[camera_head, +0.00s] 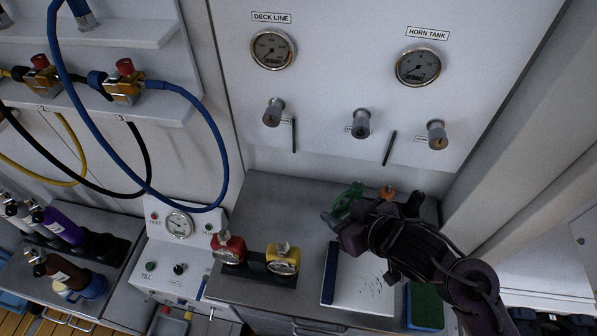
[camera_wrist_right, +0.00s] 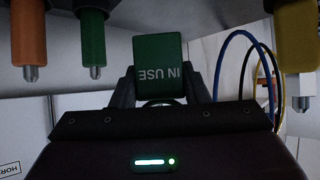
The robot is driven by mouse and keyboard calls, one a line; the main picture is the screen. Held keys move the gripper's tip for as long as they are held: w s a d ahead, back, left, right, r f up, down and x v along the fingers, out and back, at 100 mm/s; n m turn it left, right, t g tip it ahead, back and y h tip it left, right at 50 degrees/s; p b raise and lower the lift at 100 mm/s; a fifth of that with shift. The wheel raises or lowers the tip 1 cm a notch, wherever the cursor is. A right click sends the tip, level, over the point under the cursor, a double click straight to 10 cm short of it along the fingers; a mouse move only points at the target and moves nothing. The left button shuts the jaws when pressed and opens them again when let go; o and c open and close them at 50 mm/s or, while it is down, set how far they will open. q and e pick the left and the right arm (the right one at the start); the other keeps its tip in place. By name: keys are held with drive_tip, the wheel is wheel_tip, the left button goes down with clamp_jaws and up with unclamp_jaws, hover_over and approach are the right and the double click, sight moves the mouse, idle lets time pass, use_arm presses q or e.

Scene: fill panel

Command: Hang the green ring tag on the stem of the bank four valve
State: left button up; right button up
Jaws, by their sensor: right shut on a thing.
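The green ring tag (camera_wrist_right: 158,66), a flat green plate lettered IN USE, is held between the fingers of my right gripper (camera_wrist_right: 158,92) in the right wrist view. Its ring is mostly hidden between the fingers. In the head view the green tag (camera_head: 346,201) is at the tip of my right gripper (camera_head: 338,222), over the back of the grey counter. Brass valves with red knobs, one on the left (camera_head: 40,75) and one beside it (camera_head: 123,82), stand on the white shelf. I cannot tell which valve is bank four. My left gripper is out of view.
A blue hose (camera_head: 222,150) loops between shelf and counter. Orange (camera_wrist_right: 28,35) and green (camera_wrist_right: 92,42) metal-tipped parts show near my right gripper.

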drive_tip(key=w+a+p, duration=0.1)
drive_tip(key=w+a, duration=0.1)
drive_tip(key=w, duration=0.2)
drive_tip(key=w+a+f+p, duration=0.1)
drive_tip(key=w+a, duration=0.2)
drive_tip(key=w, duration=0.1)
drive_tip(key=w+a+f+p, duration=0.1)
drive_tip(key=w+a, duration=0.2)
drive_tip(key=w, duration=0.1)
drive_tip(key=shift+w+a+p, duration=0.15)
drive_tip(key=shift+w+p, duration=0.05)
drive_tip(key=shift+p, duration=0.1)
wheel_tip(320, 180, down, 4)
drive_tip(key=shift+f+p, duration=0.1)
drive_tip(key=shift+p, duration=0.95)
drive_tip(key=shift+f, duration=0.2)
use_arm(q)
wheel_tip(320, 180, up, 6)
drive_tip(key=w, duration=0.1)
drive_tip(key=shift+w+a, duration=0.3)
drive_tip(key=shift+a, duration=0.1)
use_arm(e)
drive_tip(key=shift+f, duration=0.1)
drive_tip(key=shift+f, duration=0.15)
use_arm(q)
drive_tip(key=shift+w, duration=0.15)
use_arm(e)
drive_tip(key=o, duration=1)
